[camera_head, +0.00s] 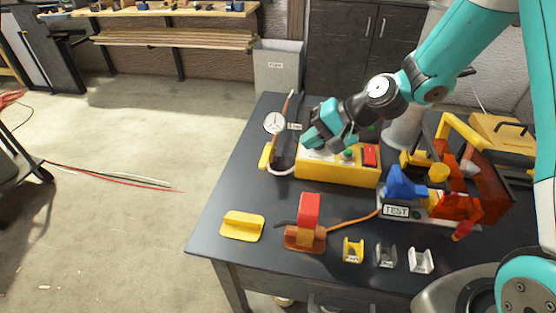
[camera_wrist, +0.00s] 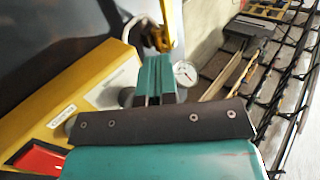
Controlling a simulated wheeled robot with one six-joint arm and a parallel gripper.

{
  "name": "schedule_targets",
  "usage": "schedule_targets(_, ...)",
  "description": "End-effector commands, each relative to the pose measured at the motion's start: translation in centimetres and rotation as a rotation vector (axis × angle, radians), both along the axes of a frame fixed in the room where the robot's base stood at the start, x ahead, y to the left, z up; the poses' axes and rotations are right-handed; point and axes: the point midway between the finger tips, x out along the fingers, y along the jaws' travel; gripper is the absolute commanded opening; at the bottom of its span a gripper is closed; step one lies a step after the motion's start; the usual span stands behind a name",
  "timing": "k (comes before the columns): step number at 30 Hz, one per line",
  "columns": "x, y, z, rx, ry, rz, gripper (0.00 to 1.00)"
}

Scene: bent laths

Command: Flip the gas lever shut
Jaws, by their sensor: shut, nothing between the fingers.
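A yellow lever (camera_head: 266,157), which looks like the gas lever, is at the bench's left side below a round white gauge (camera_head: 274,123). In the wrist view a yellow bar (camera_wrist: 174,22) with a brass-coloured fitting shows beyond my fingers, and the gauge (camera_wrist: 185,73) is beside them. My gripper (camera_head: 307,143) is shut and empty, above the left end of a yellow box (camera_head: 335,174) and to the right of the lever. Its teal fingers (camera_wrist: 155,80) are together in the wrist view. I cannot tell the exact gap to the lever.
The yellow box carries a red switch (camera_head: 370,155). A blue clamp-like part (camera_head: 405,184) stands by a TEST label. A red-topped block (camera_head: 308,210), a yellow piece (camera_head: 242,226) and several small holders line the dark bench's (camera_head: 215,215) front. Open floor lies left.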

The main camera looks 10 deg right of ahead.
Motion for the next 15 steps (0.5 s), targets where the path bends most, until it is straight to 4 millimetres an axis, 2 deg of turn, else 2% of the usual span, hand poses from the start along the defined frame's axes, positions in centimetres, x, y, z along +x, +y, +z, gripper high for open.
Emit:
schedule_targets(9,0.0,0.2,-0.1,-0.001,0.000,0.003,0.00)
schedule_targets(15,0.7,2.1,-1.9,-0.002,0.002,0.007,0.00)
